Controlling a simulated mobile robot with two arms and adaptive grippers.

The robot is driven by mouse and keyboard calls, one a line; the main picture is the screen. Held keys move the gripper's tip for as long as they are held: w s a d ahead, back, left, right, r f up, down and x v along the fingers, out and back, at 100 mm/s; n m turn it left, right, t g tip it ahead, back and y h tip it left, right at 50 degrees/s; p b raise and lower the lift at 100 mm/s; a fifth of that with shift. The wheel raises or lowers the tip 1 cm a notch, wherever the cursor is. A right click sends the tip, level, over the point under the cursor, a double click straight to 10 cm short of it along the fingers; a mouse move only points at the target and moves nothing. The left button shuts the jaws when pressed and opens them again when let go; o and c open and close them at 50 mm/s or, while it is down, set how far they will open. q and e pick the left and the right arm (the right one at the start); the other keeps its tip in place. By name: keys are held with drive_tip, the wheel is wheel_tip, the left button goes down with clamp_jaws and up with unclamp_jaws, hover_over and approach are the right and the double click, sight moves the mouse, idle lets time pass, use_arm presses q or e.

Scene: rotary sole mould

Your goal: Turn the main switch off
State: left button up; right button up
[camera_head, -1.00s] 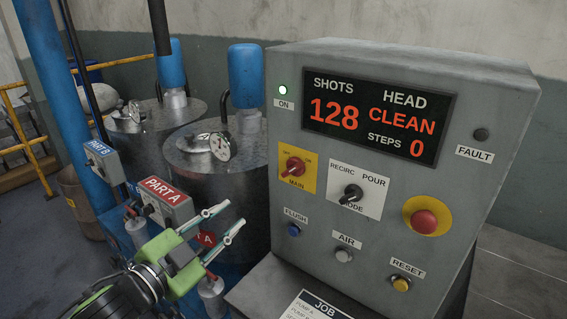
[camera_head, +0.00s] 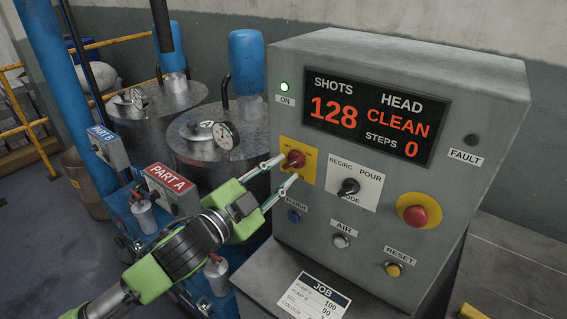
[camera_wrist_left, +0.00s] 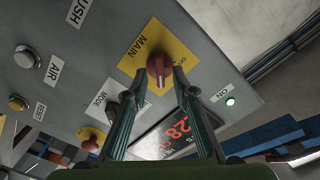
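The main switch is a red rotary knob (camera_head: 294,159) on a yellow plate (camera_head: 302,176) marked MAIN, on the left of the grey control panel. It also shows in the left wrist view (camera_wrist_left: 160,68). My left gripper (camera_head: 287,168) is at the knob, its two fingers apart, one on each side of it. In the left wrist view the fingers (camera_wrist_left: 160,76) straddle the knob with what looks like a small gap. The plate's lettering is partly hidden by the fingers. The ON lamp (camera_head: 284,87) is lit green. My right gripper is out of view.
The mode knob (camera_head: 348,187) is right of the main switch, and the blue flush button (camera_head: 294,216) is just below it. A red emergency button (camera_head: 415,212) is farther right. The display (camera_head: 372,120) reads 128 and CLEAN. Metal tanks (camera_head: 213,140) stand left of the panel.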

use_arm(q)
drive_tip(key=shift+w+d, duration=0.4)
drive_tip(key=shift+w, duration=0.15)
clamp_jaws()
